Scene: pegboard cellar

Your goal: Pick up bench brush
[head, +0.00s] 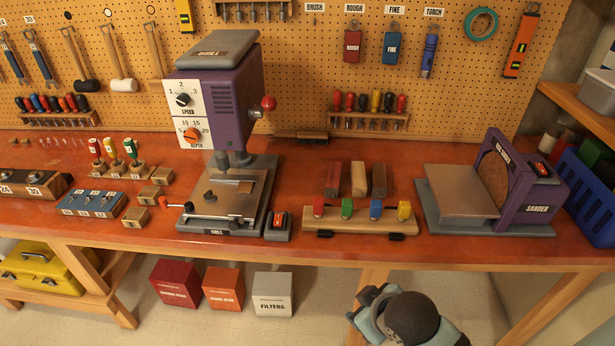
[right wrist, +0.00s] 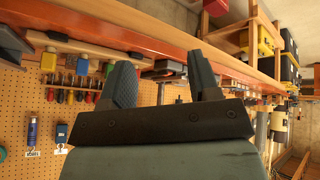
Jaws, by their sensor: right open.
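What looks like the bench brush (head: 313,137), a low piece with a wooden top and dark lower part, lies at the back of the red-brown bench (head: 330,256), against the pegboard and right of the purple drill press. It is small in the head view, so its details are unclear. The hook under the BRUSH label (head: 314,7) is empty. My right gripper (right wrist: 162,78) is open and empty. In the head view my right arm is low, in front of the bench edge and far from the brush. My left gripper is out of view.
The drill press (head: 218,100) stands left of the brush. A wooden rack with coloured handles (head: 361,218) and several blocks (head: 358,179) lie in front and right. The sander (head: 525,185) is at the right. Bare bench lies between the brush and the blocks.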

